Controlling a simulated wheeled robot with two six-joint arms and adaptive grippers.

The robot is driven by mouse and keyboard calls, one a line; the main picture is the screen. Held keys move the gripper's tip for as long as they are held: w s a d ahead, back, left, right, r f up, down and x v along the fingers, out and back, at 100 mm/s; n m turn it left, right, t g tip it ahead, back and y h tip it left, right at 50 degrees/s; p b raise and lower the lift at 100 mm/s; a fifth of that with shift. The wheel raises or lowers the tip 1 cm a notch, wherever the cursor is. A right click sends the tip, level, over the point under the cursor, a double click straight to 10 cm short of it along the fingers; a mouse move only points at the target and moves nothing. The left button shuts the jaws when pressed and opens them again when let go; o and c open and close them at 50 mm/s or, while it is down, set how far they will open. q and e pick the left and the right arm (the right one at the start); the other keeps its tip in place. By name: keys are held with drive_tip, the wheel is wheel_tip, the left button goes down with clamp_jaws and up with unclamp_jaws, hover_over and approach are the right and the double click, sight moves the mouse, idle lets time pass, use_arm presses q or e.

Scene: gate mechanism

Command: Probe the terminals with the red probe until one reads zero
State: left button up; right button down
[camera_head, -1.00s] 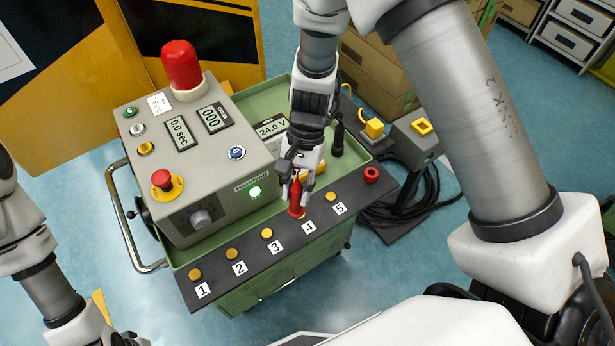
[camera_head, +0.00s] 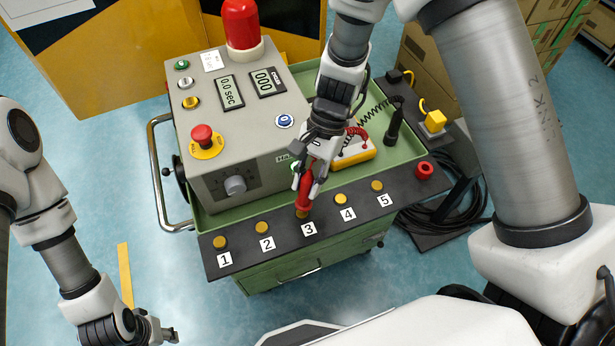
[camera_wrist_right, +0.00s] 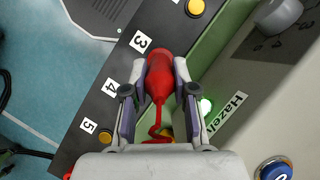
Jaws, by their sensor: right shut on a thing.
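My right gripper (camera_head: 308,180) is shut on the red probe (camera_head: 304,194), which points down with its tip at terminal 3 (camera_head: 302,214); whether they touch is unclear. The probe also shows between the fingers in the right wrist view (camera_wrist_right: 158,75). Terminals 1 (camera_head: 220,242), 2 (camera_head: 262,228), 4 (camera_head: 340,199) and 5 (camera_head: 377,185) are yellow studs along a black strip (camera_head: 240,262). The yellow meter (camera_head: 357,154) is partly behind my right gripper; its reading is hidden. My left gripper (camera_head: 160,330) is low at the left, away from the cart; its jaws are unclear.
A black probe (camera_head: 394,122) stands behind the strip; a red ring holder (camera_head: 425,170) is at its right end. The grey console (camera_head: 230,120) has a red lamp (camera_head: 242,22), a red stop button (camera_head: 202,134) and displays reading 0.0 sec and 000. A rail (camera_head: 158,175) borders the cart's left.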

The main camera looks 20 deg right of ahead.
sight(308, 175)
drive_tip(key=shift+r, duration=0.1)
idle(0.5)
drive_tip(key=shift+f, duration=0.4)
idle(0.5)
drive_tip(key=shift+r, duration=0.1)
idle(0.4)
wheel_tip(308, 175, up, 5)
drive_tip(key=p, duration=0.5)
idle(0.8)
